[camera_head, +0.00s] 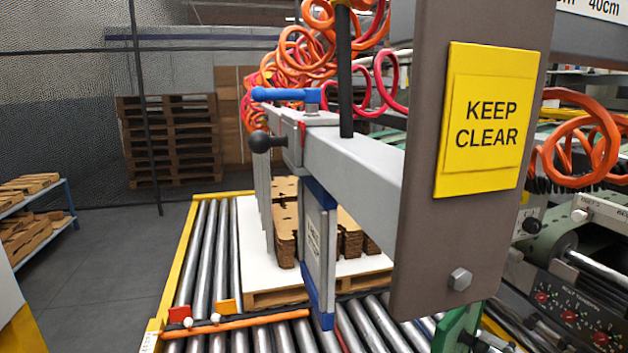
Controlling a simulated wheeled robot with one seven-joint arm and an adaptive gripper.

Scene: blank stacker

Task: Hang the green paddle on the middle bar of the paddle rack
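I cannot make out a green paddle for certain. A green part (458,328) shows at the bottom right, partly cut off and overlapped, and I cannot tell what it is. No paddle rack is clearly recognisable. I cannot tell whether these belong to the rack. My gripper is not in view.
A large grey-brown upright with a yellow KEEP CLEAR sign (483,121) and a grey beam (355,165) block the centre right. Behind them, cardboard blanks (285,225) sit on a pallet (275,297) on rollers (205,255). Open floor (105,265) lies left.

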